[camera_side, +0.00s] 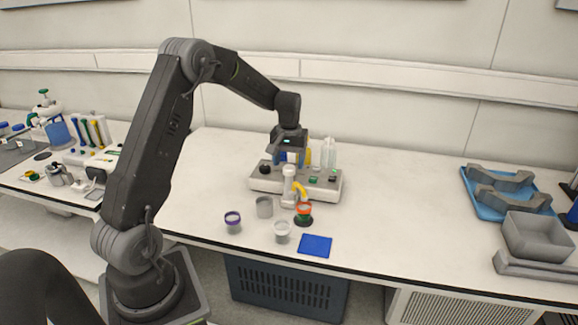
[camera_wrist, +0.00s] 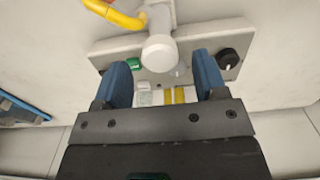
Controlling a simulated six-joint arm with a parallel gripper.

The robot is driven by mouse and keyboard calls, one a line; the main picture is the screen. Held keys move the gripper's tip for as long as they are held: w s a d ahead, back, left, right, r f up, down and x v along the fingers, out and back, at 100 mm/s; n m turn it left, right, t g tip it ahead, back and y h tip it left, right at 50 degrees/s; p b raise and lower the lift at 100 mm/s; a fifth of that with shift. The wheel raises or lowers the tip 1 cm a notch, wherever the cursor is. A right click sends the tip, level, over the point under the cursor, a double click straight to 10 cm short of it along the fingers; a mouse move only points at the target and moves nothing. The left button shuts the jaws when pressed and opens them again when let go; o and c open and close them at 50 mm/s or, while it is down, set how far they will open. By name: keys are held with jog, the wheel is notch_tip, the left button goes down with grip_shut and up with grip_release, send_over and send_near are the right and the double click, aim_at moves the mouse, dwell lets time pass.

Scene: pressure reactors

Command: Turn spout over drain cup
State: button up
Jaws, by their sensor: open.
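The yellow curved spout (camera_side: 300,190) comes off a white upright post (camera_side: 288,180) at the front of a grey reactor base (camera_side: 328,190). In the side view its tip hangs close above or in front of a cup with an orange rim (camera_side: 304,210). The spout also shows at the top left of the wrist view (camera_wrist: 115,13), beside the round white post top (camera_wrist: 160,52). Which cup is the drain cup I cannot tell.
A purple-rimmed cup (camera_side: 232,222), a grey cup (camera_side: 265,207) and a clear cup (camera_side: 282,231) stand in front of the base. A blue pad (camera_side: 315,245) lies near the table edge. A clear bottle (camera_side: 328,152) stands behind. The table's right middle is free.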

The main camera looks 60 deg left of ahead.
jog(key=shift+f, duration=1)
grip_shut()
